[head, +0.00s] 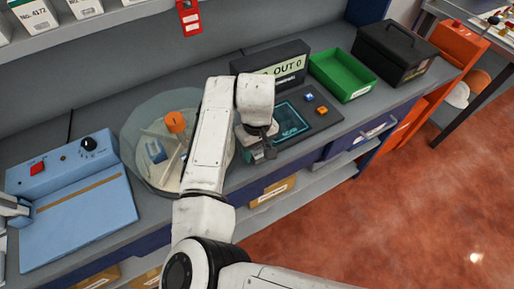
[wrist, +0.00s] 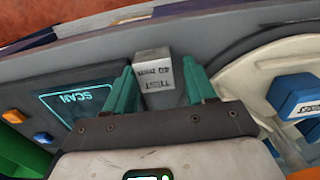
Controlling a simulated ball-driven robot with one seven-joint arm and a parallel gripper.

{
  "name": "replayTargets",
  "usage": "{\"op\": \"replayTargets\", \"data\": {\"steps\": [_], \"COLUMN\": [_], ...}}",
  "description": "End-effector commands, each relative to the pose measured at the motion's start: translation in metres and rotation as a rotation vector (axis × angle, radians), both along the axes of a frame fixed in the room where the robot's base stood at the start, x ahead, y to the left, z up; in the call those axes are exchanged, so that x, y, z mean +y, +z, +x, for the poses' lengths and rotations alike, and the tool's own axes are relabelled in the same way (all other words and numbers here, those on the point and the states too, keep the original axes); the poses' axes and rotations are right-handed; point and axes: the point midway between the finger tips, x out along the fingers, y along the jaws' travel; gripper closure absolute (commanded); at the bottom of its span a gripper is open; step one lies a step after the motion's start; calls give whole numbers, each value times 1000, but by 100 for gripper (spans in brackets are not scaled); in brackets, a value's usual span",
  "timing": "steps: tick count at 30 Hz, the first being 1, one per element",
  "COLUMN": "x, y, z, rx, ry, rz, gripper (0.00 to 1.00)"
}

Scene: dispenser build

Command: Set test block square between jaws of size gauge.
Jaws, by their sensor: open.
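A pale metal test block (wrist: 153,72) with dark lettering stands on the grey surface in the wrist view. My gripper (wrist: 159,66) is open, with one green finger on each side of the block. I cannot tell whether either finger touches it. In the head view my arm covers the block, and my gripper (head: 266,146) is low beside the scan pad. A round clear-walled unit (head: 133,123) with an orange knob (head: 175,122) and a blue labelled piece (head: 155,151) lies left of my arm. The blue labelled piece (wrist: 296,97) is at right in the wrist view. I cannot clearly make out the gauge jaws.
A green tray (head: 343,76) and black box (head: 395,51) stand at right. A blue machine (head: 78,212) stands at left. The bench front edge is close to my gripper.

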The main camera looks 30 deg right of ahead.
Motion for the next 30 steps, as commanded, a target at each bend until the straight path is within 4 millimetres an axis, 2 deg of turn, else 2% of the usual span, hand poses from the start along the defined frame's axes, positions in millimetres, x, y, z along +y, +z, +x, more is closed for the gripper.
{"op": "replayTargets", "data": {"steps": [1,20,23,30], "x": [-6,-9,-10,-6], "y": [0,4,14,60], "z": [-1,-1,0,0], "rx": [-2,-3,-6,-7], "ry": [-7,-12,-13,-8], "rz": [-11,-17,-18,-11], "gripper": [32,32,32,32]}}
